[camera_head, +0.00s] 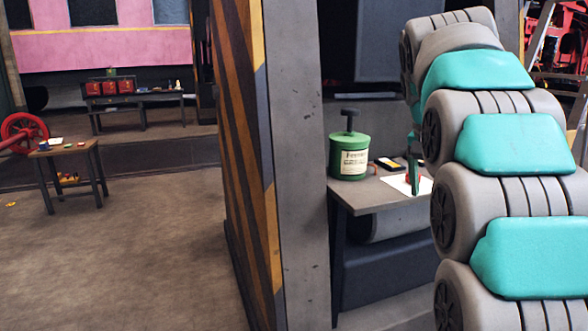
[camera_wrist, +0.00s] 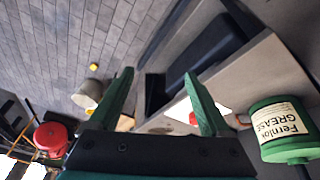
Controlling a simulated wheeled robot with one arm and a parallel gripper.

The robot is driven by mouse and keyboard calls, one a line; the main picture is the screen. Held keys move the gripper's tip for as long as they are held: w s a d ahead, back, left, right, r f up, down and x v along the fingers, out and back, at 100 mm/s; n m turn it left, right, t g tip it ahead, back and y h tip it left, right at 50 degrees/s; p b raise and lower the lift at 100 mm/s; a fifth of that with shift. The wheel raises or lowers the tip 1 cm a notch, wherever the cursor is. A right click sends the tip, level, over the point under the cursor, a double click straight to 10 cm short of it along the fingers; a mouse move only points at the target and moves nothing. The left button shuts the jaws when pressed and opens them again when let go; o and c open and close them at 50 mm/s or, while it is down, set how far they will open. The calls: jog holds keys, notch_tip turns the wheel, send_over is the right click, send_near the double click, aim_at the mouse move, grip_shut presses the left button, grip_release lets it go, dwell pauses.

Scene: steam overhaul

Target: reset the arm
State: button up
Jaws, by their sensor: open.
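My arm rises along the right side of the head view, in grey and teal segments, and bends over at the top. My gripper (camera_head: 414,172) points down over the small grey table (camera_head: 375,197), mostly hidden behind the arm. In the wrist view my gripper (camera_wrist: 160,74) shows two green fingers spread wide apart, with nothing held between them. A green grease can (camera_head: 350,158) with a black handle stands on the table left of the gripper; it shows at the right edge of the wrist view (camera_wrist: 283,130).
A white sheet (camera_head: 396,183) and a small dark and orange item (camera_head: 389,164) lie on the table. A striped post (camera_head: 255,160) stands left of it. Farther left are a low table (camera_head: 62,150), a red wheel (camera_head: 24,133) and open floor (camera_head: 130,240).

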jog(key=s+a+f+n+g+y, duration=0.1)
jog(key=s+a+f, duration=0.3)
jog(key=s+f, duration=0.5)
jog(key=s+a+f+n+g+y, duration=0.1)
jog(key=s+a+f+n, duration=0.3)
jog(key=s+f, duration=0.4)
jog(key=s+a+f+n+g+y, duration=0.1)
jog(key=s+f, duration=0.8)
jog(key=s, duration=0.9)
jog(key=a+n+g, duration=0.1)
jog(key=a+n, duration=0.1)
jog(key=a, duration=0.1)
jog(key=shift+s+a+f, duration=0.2)
jog(key=shift+a+f, duration=0.05)
jog(key=shift+f, duration=0.1)
